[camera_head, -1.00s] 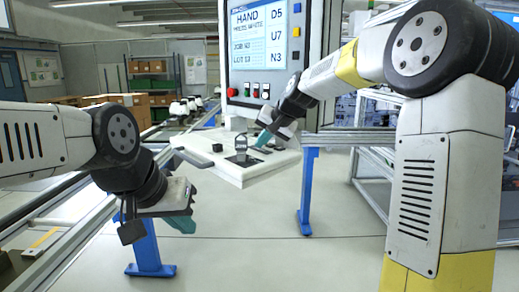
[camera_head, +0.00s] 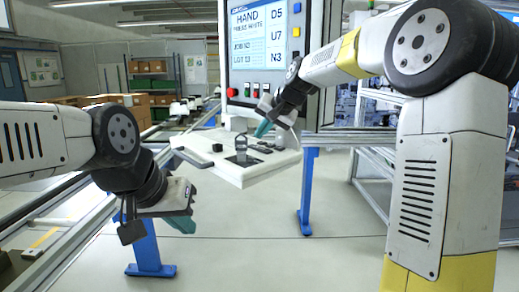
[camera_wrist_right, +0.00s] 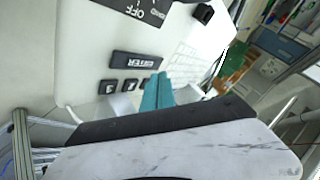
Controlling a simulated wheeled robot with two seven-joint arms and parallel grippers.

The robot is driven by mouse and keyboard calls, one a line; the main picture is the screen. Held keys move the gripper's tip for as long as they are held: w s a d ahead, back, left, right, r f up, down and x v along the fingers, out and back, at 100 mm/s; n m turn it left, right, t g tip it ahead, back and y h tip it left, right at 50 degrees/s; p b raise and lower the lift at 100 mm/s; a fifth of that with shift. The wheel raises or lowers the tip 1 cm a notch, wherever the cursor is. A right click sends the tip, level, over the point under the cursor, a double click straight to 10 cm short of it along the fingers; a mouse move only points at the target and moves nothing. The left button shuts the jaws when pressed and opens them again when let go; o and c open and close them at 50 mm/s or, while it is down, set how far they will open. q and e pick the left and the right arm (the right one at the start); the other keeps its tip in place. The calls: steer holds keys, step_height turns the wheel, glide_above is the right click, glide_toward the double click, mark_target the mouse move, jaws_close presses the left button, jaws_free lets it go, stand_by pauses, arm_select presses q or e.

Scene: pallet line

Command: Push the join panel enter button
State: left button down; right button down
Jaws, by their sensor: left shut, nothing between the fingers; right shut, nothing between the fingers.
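The join panel (camera_head: 230,174) is a white slanted console below the screen in the head view. In the right wrist view, its enter button (camera_wrist_right: 135,60) is a wide black key lettered ENTER, upside down in the picture. My right gripper (camera_head: 263,128) is shut and empty, above the panel's dark keys (camera_head: 265,147). In the right wrist view its teal fingertips (camera_wrist_right: 158,85) are just below and right of the enter button, beside the small number keys; contact cannot be told. My left gripper (camera_head: 182,223) is shut and empty, low left of the panel.
A tall screen box (camera_head: 262,50) with a row of coloured buttons stands behind the panel. A black-and-white OFF label (camera_wrist_right: 145,10) and a black knob (camera_wrist_right: 204,13) are on the panel. Rails on blue legs (camera_head: 308,190) run at both sides. The floor in front is clear.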

steer(key=shift+r, duration=1.8)
steer(key=shift+s+d, duration=0.15)
steer(key=shift+s, duration=0.15)
steer(key=h, duration=0.1)
glide_toward(262, 149)
steer(key=s+d+r, duration=0.1)
steer(key=s+r, duration=0.1)
steer(key=s, duration=0.1)
steer(key=s+d+f, duration=0.3)
steer(key=s+f, duration=0.1)
steer(key=s, duration=0.4)
steer(key=s+d+f+n+h, duration=0.1)
steer(key=s+d+f, duration=0.2)
steer(key=s, duration=0.6)
steer(key=s+d+f+n+g+h, duration=0.1)
steer(key=s+d+f, duration=0.2)
steer(key=s+f, duration=0.2)
steer(key=s, duration=0.3)
steer(key=shift+s+f, duration=0.3)
steer(key=shift+f, duration=0.1)
